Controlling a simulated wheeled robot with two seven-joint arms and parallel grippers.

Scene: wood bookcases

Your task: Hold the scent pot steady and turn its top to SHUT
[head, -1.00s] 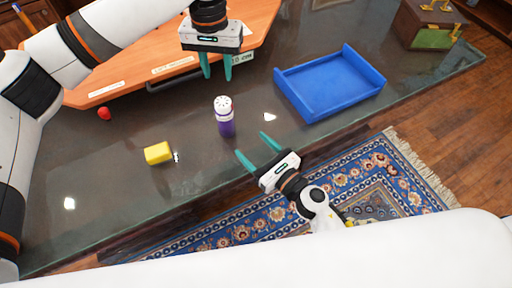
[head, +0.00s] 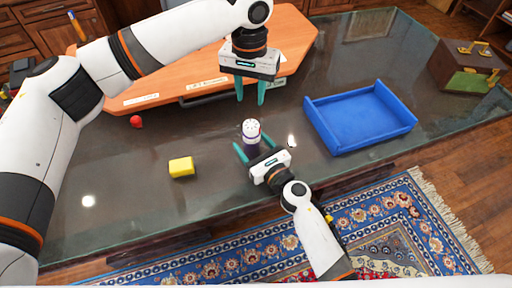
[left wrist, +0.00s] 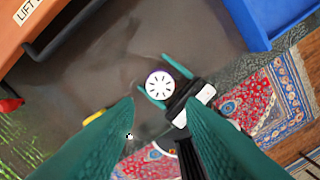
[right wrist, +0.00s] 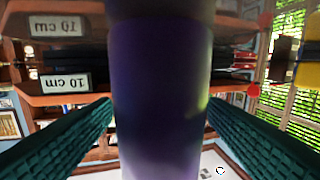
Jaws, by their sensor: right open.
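The scent pot (head: 251,133) stands upright on the dark glossy table, a purple cylinder with a white, slotted top. In the left wrist view its round white top (left wrist: 159,85) faces the camera. In the right wrist view its purple body (right wrist: 160,85) fills the middle, between the fingers. My right gripper (head: 254,151) is open, with one finger on each side of the pot's body; contact cannot be told. My left gripper (head: 251,100) is open and empty, pointing down above and behind the pot. Any SHUT marking is too small to read.
A blue tray (head: 360,118) lies to the right of the pot. A yellow block (head: 181,167) and a red object (head: 136,122) lie to the left. An orange board (head: 180,78) with labels and a dark handle is behind. A brown and green box (head: 468,68) stands far right.

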